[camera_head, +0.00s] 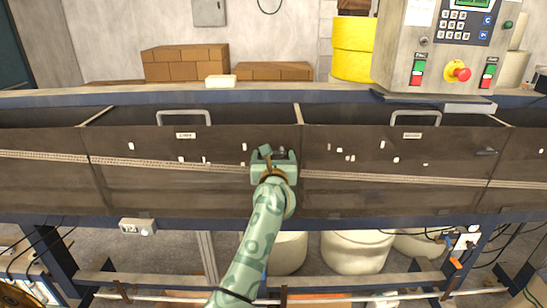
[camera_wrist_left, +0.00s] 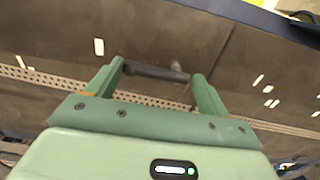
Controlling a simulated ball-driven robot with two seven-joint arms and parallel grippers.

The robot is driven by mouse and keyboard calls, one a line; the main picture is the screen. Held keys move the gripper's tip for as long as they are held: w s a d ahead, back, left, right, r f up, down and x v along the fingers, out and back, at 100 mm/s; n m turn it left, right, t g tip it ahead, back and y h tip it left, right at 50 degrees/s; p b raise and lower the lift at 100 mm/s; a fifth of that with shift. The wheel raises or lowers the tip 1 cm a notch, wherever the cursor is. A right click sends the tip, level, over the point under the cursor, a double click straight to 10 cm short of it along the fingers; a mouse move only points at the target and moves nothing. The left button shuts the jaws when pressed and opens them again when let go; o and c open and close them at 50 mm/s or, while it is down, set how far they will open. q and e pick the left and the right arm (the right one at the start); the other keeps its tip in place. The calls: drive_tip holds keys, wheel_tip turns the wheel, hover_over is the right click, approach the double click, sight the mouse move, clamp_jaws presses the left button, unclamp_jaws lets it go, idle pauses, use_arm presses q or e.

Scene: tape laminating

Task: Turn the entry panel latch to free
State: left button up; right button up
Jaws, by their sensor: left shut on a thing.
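The left panel (camera_head: 140,150) is a dark brown board with a small label and a grey handle (camera_head: 184,113) at its top edge. Its latch (camera_wrist_left: 152,71) is a dark bar near the panel's right edge, lying roughly level between my fingers in the left wrist view. In the head view my left gripper (camera_head: 274,153) mostly covers the latch. My left gripper is shut on the latch, one finger at each end of the bar, in front of the panel seam. My right gripper is not in view.
A second panel (camera_head: 390,195) to the right has its own dark latch (camera_head: 487,152). A control box (camera_head: 440,45) with a red stop button (camera_head: 457,70) stands at the back right.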

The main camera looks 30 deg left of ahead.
sight(283, 142)
use_arm(q)
drive_tip(key=shift+r+m+p, duration=0.3)
drive_tip(key=shift+m+p, duration=0.4)
drive_tip(key=shift+p, duration=0.15)
drive_tip(key=m+p, duration=0.2)
drive_tip(key=p, duration=0.1)
drive_tip(key=r+m+p, duration=0.1)
drive_tip(key=m+p, duration=0.5)
drive_tip(key=shift+w+d+r, duration=0.2)
drive_tip(key=shift+d+r, duration=0.1)
drive_tip(key=shift+d, duration=0.05)
drive_tip(key=shift+w+d+m+p, duration=0.1)
drive_tip(key=shift+d+m+p, duration=0.05)
drive_tip(key=shift+m+p, duration=0.6)
drive_tip(key=m, duration=0.1)
drive_tip(key=m+p, duration=0.1)
drive_tip(key=shift+w+d+m, duration=0.15)
drive_tip(key=shift+d+m, duration=0.05)
drive_tip(key=shift+m, duration=0.15)
drive_tip(key=shift+w+d+m, duration=0.1)
drive_tip(key=shift+d+m, duration=0.1)
drive_tip(key=shift+m, duration=0.8)
drive_tip(key=shift+w+d+m, duration=0.1)
drive_tip(key=shift+d+m, duration=0.05)
drive_tip(key=shift+m, duration=1.15)
drive_tip(key=o, duration=0.9)
drive_tip(key=shift+o, duration=0.2)
drive_tip(key=shift+w, duration=0.1)
